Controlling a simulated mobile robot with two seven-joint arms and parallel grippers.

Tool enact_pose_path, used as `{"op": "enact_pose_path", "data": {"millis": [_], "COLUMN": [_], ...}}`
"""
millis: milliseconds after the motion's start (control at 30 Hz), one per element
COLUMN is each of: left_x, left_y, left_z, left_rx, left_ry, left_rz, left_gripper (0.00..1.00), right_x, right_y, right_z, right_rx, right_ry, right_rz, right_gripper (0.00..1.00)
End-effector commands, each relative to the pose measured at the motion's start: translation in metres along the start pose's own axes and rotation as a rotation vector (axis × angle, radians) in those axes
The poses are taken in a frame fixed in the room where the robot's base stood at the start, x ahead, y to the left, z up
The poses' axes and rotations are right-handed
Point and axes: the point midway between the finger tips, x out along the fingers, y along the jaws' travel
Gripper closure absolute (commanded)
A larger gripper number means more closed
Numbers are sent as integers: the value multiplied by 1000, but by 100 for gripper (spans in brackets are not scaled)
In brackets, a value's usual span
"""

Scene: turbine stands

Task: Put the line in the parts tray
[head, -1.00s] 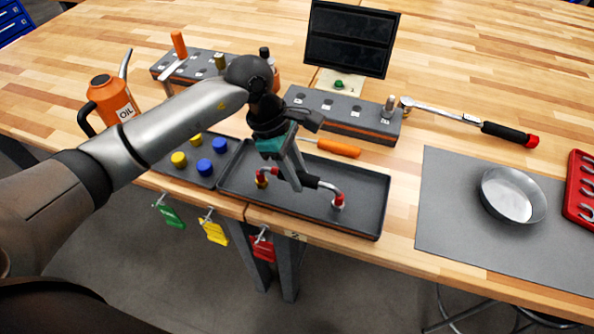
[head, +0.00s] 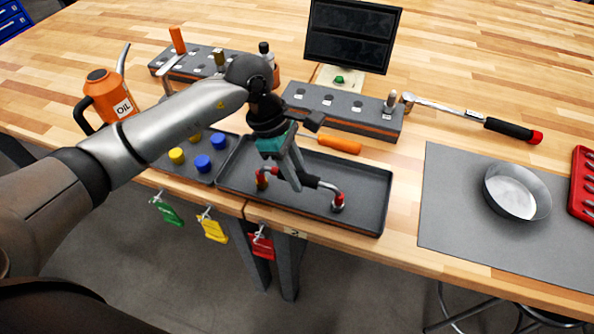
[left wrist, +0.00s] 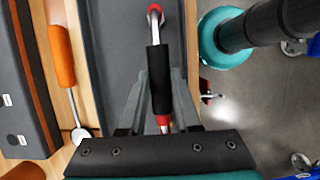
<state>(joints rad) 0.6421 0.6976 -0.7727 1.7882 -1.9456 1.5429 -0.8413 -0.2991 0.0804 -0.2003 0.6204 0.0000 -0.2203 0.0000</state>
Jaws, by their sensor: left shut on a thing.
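The line (head: 329,186) is a bent metal tube with a black sleeve, red collars and end fittings. It is in the parts tray (head: 362,213), a dark shallow tray at the front edge of the bench. My left gripper (head: 298,184) is over the tray, shut on the line at its black sleeve. The left wrist view shows the black sleeve (left wrist: 160,80) between the fingers, with a red-collared end (left wrist: 155,12) beyond it. The line's ends appear low, at the tray floor; exact contact is unclear. My right gripper is not in view.
An orange-handled screwdriver (head: 338,144) lies behind the tray. A grey socket block (head: 335,108) stands behind that. A block with blue and yellow caps (head: 203,165) is left of the tray. A grey mat with a metal bowl (head: 517,191) is at right.

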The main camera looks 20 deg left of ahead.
Motion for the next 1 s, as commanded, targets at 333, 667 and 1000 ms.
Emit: {"op": "enact_pose_path", "data": {"millis": [333,667,1000], "left_x": [-1,0,-2], "left_y": [0,0,0], "left_z": [0,0,0], "left_rx": [0,0,0], "left_ry": [-1,1,1], "left_rz": [1,-1,0], "left_gripper": [47,30,24], "right_x": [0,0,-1], "right_y": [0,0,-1], "right_z": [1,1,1], "right_rx": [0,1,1], "right_ry": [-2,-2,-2], "right_rz": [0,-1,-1], "right_gripper": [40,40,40]}}
